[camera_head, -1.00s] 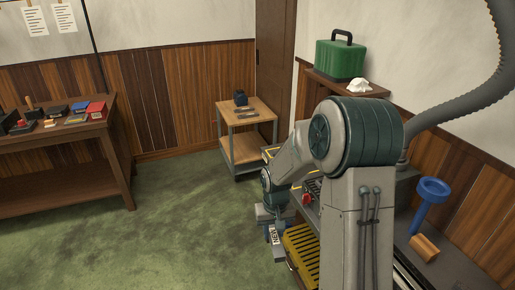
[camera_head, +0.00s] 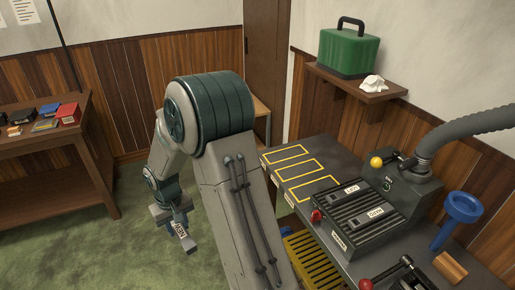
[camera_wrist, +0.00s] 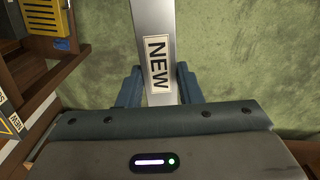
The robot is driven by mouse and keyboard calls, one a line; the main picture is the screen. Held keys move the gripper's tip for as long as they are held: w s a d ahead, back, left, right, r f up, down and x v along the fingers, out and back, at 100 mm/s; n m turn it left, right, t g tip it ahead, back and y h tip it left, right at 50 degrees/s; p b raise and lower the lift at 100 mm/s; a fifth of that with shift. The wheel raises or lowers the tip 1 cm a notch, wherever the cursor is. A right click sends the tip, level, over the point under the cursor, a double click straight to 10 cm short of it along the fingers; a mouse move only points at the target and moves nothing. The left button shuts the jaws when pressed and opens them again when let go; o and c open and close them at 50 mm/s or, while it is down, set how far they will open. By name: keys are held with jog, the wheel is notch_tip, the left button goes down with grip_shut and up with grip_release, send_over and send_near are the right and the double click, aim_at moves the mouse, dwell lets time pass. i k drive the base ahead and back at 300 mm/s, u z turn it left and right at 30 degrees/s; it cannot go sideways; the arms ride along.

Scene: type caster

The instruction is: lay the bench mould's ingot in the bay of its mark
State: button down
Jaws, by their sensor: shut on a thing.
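My gripper (camera_head: 172,212) is shut on a grey metal ingot (camera_head: 190,246) with a white label reading NEW. In the wrist view the ingot (camera_wrist: 155,20) stands out between the blue fingers (camera_wrist: 158,88), its label facing the camera. The gripper holds it over the green floor, left of the bench. Three yellow-outlined bays, far (camera_head: 285,153), middle (camera_head: 299,170) and near (camera_head: 308,187), lie empty on the dark bench top (camera_head: 318,150). Small tags sit on the bench edge by the bays; I cannot read them surely in the head view.
A dark mould block (camera_head: 352,222) with labelled slots and a red knob (camera_head: 316,215) sits beside the bays. A machine with a yellow knob (camera_head: 376,161) and hose stands behind. A yellow slatted crate (camera_head: 308,262) is under the bench. A wooden table (camera_head: 60,150) stands far left.

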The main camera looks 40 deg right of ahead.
aim_at(283, 154)
jog(key=z, duration=0.05)
jog(key=i, duration=0.9)
jog(key=z, duration=0.7)
jog(key=i, duration=0.8)
jog(key=z, duration=0.45)
